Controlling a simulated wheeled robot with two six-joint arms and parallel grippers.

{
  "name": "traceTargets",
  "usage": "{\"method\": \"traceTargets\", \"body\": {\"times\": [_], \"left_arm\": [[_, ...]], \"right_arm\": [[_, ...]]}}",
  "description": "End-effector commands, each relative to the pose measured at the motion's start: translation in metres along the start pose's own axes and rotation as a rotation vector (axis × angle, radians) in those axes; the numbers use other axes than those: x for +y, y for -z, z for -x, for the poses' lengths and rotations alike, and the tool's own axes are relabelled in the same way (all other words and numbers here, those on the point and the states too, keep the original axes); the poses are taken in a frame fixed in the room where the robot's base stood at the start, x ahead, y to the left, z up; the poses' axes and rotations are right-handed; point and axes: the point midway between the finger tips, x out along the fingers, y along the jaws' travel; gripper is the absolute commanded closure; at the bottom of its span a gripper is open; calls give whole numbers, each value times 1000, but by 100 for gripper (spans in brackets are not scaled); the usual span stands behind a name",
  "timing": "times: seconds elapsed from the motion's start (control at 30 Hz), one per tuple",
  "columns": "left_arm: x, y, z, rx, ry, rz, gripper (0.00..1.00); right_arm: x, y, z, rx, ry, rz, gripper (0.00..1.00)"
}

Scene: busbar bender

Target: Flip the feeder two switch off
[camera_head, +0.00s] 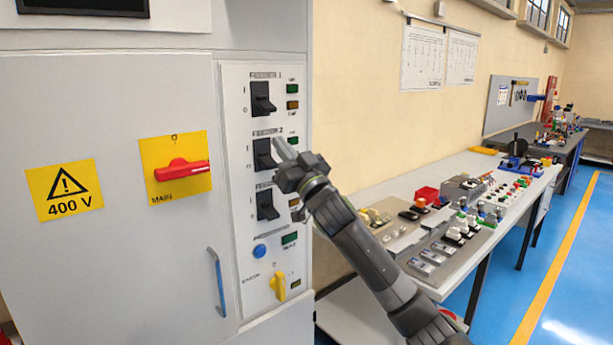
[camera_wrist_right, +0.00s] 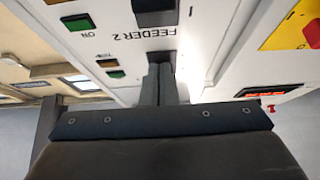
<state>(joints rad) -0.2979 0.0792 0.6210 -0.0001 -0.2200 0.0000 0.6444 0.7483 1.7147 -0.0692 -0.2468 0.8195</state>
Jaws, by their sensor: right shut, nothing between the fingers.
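The feeder two switch (camera_head: 264,154) is a black rocker, the middle of three in a column on the cabinet's grey-white panel. Whether its lever sits up or down is not clear. It also shows at the top edge of the wrist view (camera_wrist_right: 154,12), next to its FEEDER 2 label. My right gripper (camera_head: 281,147) is in front of the panel, its fingertips close to the switch's right side. I cannot tell whether they touch it. Its fingers (camera_wrist_right: 159,80) are closed together and empty. My left gripper is not in view.
Similar black switches sit above (camera_head: 262,97) and below (camera_head: 267,204). Small green and amber indicators line the panel's right side. A red main handle (camera_head: 181,170), blue button (camera_head: 260,251) and yellow knob (camera_head: 279,288) are nearby. A workbench with parts (camera_head: 480,210) stands at right.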

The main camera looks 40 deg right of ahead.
Motion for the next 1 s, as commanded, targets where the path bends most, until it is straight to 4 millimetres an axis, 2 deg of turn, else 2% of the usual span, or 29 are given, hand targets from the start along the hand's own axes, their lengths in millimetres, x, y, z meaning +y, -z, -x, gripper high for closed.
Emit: {"method": "traceTargets", "body": {"times": [0.03,0.2,0.5,0.7,1.0], "left_arm": [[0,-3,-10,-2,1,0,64],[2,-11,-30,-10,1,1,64],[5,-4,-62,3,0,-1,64],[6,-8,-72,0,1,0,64],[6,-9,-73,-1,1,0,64]], "right_arm": [[0,-7,10,-2,0,3,100],[0,-13,35,-2,0,5,100],[0,-22,79,-1,1,4,100],[0,-23,95,-1,0,3,100],[0,-22,98,0,0,1,100]]}}
